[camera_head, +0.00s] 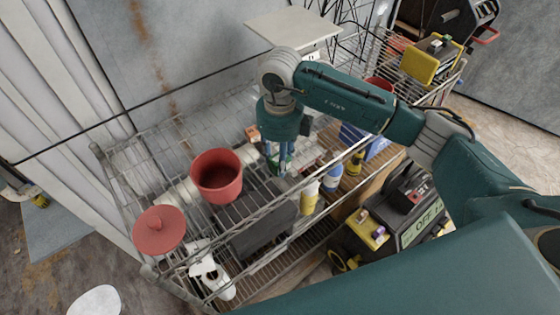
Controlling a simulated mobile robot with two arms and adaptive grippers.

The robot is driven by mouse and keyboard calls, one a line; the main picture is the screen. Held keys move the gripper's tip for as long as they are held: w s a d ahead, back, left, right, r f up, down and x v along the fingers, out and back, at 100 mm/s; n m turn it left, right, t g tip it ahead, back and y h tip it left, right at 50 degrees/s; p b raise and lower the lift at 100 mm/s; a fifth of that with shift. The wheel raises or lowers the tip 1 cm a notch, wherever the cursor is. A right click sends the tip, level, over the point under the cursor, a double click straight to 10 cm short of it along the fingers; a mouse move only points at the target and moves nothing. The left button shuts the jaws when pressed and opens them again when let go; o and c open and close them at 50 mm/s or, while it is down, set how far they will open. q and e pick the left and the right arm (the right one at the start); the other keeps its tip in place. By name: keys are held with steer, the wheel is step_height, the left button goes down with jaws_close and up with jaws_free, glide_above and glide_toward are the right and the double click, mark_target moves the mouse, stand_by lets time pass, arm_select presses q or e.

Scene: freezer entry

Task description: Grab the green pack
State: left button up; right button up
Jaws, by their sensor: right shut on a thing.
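My right gripper (278,158) reaches down from above into the wire shelf rack, its fingers shut around a small green pack (285,160). The pack shows only in part, between and behind the fingers, at the level of the upper shelf. I cannot tell whether it still touches the shelf. My left gripper is not in view.
A red pot (217,176) stands left of the gripper, with its red lid (159,230) nearer the rack's left corner. A yellow bottle (310,198) and a blue-and-white bottle (332,177) stand close on the right.

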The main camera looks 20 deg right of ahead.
steer(key=shift+r, duration=0.1)
steer(key=shift+w+r+b, duration=0.1)
steer(key=shift+r+b, duration=0.25)
steer(key=shift+r, duration=0.3)
step_height(320, 180, up, 8)
steer(key=b, duration=0.2)
steer(key=shift+b, duration=0.3)
step_height(320, 180, up, 10)
steer(key=shift+r+b, duration=0.25)
steer(key=shift+b, duration=0.1)
